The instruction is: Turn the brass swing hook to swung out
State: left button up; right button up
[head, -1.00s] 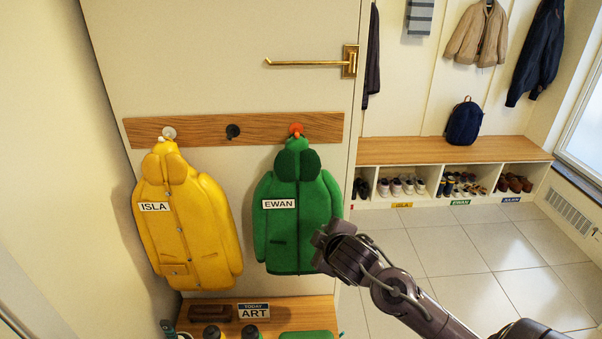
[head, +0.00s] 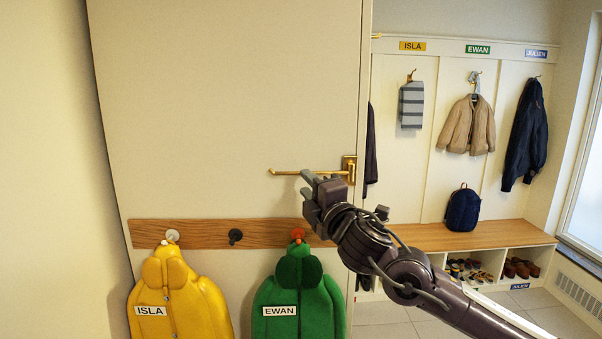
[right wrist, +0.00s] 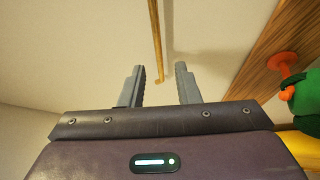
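The brass swing hook (head: 284,172) is a thin rod pointing left from its brass plate (head: 349,166) near the right edge of the pale panel. It appears to lie along the panel. My right gripper (head: 306,184) is at the hook, its fingers overlapping the rod in the head view. In the right wrist view the gripper (right wrist: 160,84) is open, and the rod (right wrist: 155,40) runs down the picture to end between the two fingers. I cannot tell whether the fingers touch it. My left gripper is not in view.
Below the hook, a wooden rail (head: 205,233) carries a yellow coat (head: 180,300) and a green coat (head: 298,300). A dark peg (head: 235,236) between them is empty. At the right stand a bench (head: 455,240), shoe cubbies and hanging clothes.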

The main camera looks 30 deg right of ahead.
aim_at(297, 174)
jog(key=x, duration=0.1)
jog(key=p+x, duration=0.1)
jog(key=x, duration=0.1)
jog(key=shift+s+r, duration=0.1)
jog(key=shift+r, duration=0.15)
jog(key=shift+w+f+p, duration=0.15)
jog(key=shift+w+p, duration=0.25)
jog(key=shift+w, duration=0.2)
grip_shut()
